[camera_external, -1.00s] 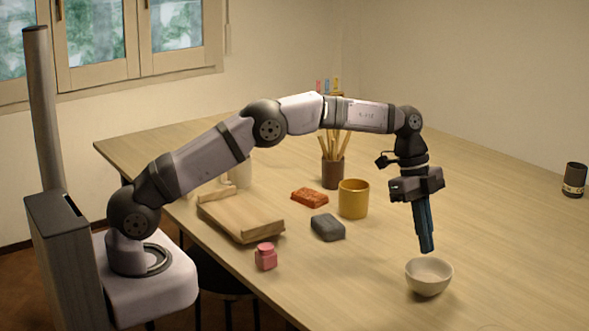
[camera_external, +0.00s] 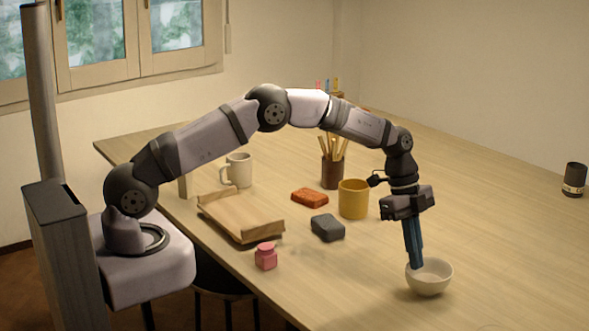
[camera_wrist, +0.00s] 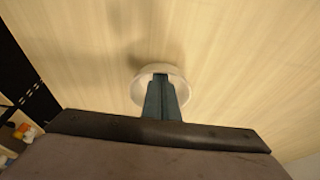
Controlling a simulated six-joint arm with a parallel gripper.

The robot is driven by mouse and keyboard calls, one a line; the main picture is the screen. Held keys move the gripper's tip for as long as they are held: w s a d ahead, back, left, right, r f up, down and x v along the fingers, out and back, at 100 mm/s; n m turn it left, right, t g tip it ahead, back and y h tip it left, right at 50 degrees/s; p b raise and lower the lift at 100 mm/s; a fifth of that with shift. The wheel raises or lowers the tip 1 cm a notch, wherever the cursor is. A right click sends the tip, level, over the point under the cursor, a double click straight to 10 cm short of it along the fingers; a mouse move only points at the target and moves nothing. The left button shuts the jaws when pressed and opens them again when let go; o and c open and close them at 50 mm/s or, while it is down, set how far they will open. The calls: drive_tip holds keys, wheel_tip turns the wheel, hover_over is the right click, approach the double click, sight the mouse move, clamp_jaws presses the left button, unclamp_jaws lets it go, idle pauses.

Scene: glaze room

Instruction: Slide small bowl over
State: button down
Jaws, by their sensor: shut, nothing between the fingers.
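The small bowl (camera_external: 432,284), pale and off-white, stands upright near the table's right front edge. My gripper (camera_external: 416,266) points down with its dark blue fingers shut and empty. In the external view the fingertips overlap the left part of the bowl's opening, low at its rim. In the wrist view the bowl (camera_wrist: 137,93) shows behind and around the fingertips (camera_wrist: 160,76). The fingers hide its middle and near part. I cannot tell whether the tips touch the bowl.
A yellow cup (camera_external: 354,200), grey block (camera_external: 327,228), red-orange block (camera_external: 310,198) and pink jar (camera_external: 266,256) stand left of the bowl. A wooden tray (camera_external: 238,218), white mug (camera_external: 238,170) and brush holder (camera_external: 332,172) are further off. The table (camera_external: 500,220) right of the bowl is clear.

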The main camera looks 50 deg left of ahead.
drive_tip(key=a+b, duration=0.6)
drive_tip(key=a, duration=1.4)
drive_tip(key=shift+a+b, duration=0.25)
drive_tip(key=shift+b, duration=0.1)
drive_tip(key=shift+d, duration=0.15)
drive_tip(key=shift+d, duration=1.85)
drive_tip(key=b+v, duration=0.2)
drive_tip(key=v, duration=0.8)
